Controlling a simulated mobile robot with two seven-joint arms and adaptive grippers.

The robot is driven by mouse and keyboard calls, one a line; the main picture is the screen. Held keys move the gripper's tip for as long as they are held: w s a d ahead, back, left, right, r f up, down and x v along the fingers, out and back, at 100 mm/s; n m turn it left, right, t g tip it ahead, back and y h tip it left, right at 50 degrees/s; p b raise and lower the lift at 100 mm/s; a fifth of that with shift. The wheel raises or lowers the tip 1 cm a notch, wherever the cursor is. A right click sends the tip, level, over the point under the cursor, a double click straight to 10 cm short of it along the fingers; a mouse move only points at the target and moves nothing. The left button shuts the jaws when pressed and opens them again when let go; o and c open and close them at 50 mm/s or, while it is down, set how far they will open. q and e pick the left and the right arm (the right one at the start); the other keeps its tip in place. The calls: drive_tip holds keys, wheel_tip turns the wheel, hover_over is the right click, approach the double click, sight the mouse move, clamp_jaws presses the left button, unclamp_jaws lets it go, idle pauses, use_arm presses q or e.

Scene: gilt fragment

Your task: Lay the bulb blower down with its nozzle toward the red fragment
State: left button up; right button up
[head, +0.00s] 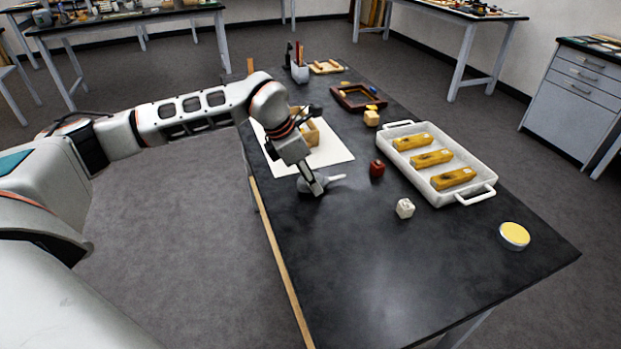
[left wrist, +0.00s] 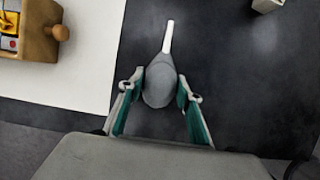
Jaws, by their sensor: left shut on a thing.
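The bulb blower has a grey bulb and a white nozzle (head: 337,178); its bulb also shows in the left wrist view (left wrist: 160,84). My left gripper (head: 316,190) is shut on the bulb, with a teal-padded finger on each side. The blower lies about level, at or just above the dark table; I cannot tell whether it touches. In the head view its nozzle points right, roughly toward the red fragment (head: 377,168), with a short gap between them. My right gripper is not in view.
A white sheet (head: 338,154) with a wooden box (head: 312,133) lies behind the gripper. A white tray (head: 479,165) with yellow pieces stands beyond the red fragment. A white block (head: 405,208) and a yellow-topped tin (head: 514,235) stand nearer. The table's front is clear.

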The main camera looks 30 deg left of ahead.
use_arm(q)
drive_tip(key=o, duration=1.1)
drive_tip(key=shift+f, duration=0.15)
drive_tip(key=shift+r, duration=0.35)
drive_tip(key=v, duration=1.1)
drive_tip(key=shift+s+a+r+p, duration=0.1)
drive_tip(key=shift+s+r+p, duration=0.05)
drive_tip(key=shift+r+p, duration=0.15)
